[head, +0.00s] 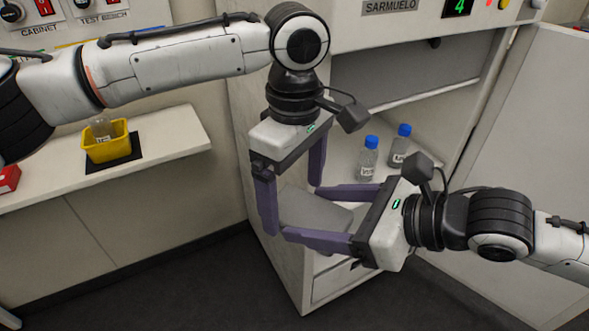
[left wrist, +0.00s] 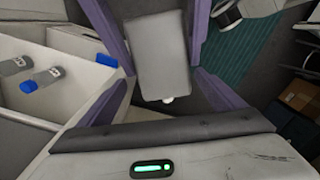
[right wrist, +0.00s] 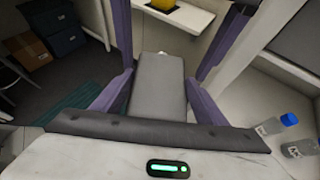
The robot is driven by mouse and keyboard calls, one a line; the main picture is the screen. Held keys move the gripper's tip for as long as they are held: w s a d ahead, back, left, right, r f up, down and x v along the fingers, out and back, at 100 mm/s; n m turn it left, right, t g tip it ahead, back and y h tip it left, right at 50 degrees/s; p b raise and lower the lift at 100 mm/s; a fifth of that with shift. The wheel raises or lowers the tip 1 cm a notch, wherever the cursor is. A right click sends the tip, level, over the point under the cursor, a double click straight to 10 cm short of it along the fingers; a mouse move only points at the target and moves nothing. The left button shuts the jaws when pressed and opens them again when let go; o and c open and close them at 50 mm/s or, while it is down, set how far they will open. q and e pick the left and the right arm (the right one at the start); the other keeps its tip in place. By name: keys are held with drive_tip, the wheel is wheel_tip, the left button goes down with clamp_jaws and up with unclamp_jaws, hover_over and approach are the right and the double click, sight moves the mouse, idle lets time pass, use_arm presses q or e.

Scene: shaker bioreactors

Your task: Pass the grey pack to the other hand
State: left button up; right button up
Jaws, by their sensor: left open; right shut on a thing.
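The grey pack (head: 310,208) is a flat, soft-looking rectangular pad held in the air in front of the open cabinet. My right gripper (head: 301,212) reaches in from the right and is shut on the pack, a finger at each side. My left gripper (head: 292,207) comes from above with its purple fingers spread, one on each side of the pack; I cannot tell whether they touch it. The pack also shows between the fingers in the left wrist view (left wrist: 160,55) and the right wrist view (right wrist: 158,88). Part of it is hidden behind fingers in the head view.
Two blue-capped bottles (head: 368,160) (head: 400,147) stand on the cabinet shelf close behind my right gripper. A yellow bin (head: 107,148) with a bottle in it sits on a black mat on the left bench (head: 185,135). A red box (head: 8,180) is at the left edge.

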sight(295, 203)
use_arm(q)
drive_tip(key=shift+f, duration=0.45)
use_arm(e)
drive_tip(key=shift+r, duration=0.1)
use_arm(q)
drive_tip(key=c, duration=1.1)
drive_tip(key=o, duration=1.1)
drive_tip(key=shift+r, duration=0.1)
wheel_tip(295, 203, up, 12)
drive_tip(key=shift+s, duration=0.1)
use_arm(e)
drive_tip(key=shift+s, duration=0.1)
